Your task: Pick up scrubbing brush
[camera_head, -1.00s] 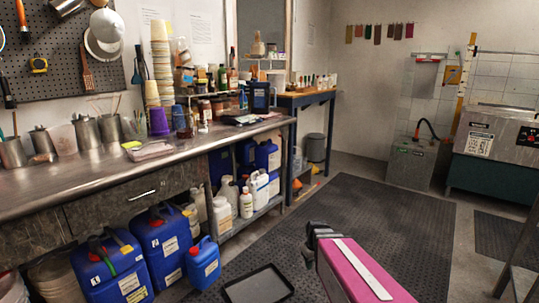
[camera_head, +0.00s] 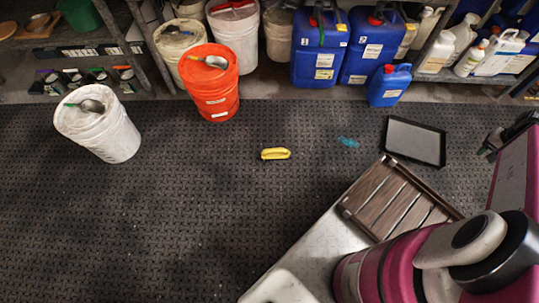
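A small yellow object (camera_head: 276,154), which looks like the scrubbing brush, lies on the dark floor mat near the middle of the head view. Nothing touches it. My gripper (camera_head: 497,142) shows as dark parts at the right edge, well to the right of the yellow object and apart from it. Its fingers are partly hidden and too dark to tell whether they are open or shut.
A white bucket (camera_head: 110,134) and an orange bucket (camera_head: 213,99) stand on the left. Blue jugs (camera_head: 320,55) line the back. A black tray (camera_head: 437,160) and a flat blue item (camera_head: 348,142) lie on the mat (camera_head: 190,215). A slatted wooden tray (camera_head: 352,207) is at front right.

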